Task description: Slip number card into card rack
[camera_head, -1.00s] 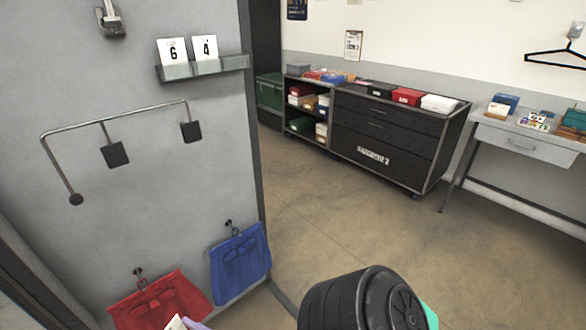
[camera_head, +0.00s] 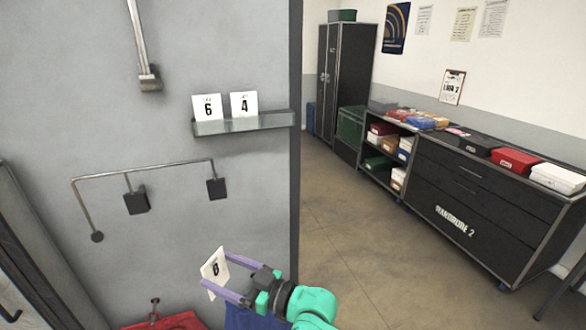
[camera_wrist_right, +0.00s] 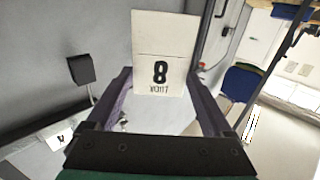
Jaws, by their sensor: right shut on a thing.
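My right gripper (camera_head: 217,268) is shut on a white number card (camera_head: 213,271), its two lilac fingers at the card's side edges. In the right wrist view the held card (camera_wrist_right: 165,45) shows a black 8 and small upside-down lettering. The grey card rack (camera_head: 243,123) is a narrow ledge on the grey wall panel, above the held card and apart from it. A card with 6 (camera_head: 207,108) and a card with 4 (camera_head: 244,104) stand upright in its left and middle parts; its right end is free. My left gripper is not in view.
A bent metal rail (camera_head: 150,170) with two dark pads (camera_head: 136,202) sticks out below the rack. A metal bracket (camera_head: 149,80) hangs above it. Dark drawers (camera_head: 480,205) stand far right across open floor.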

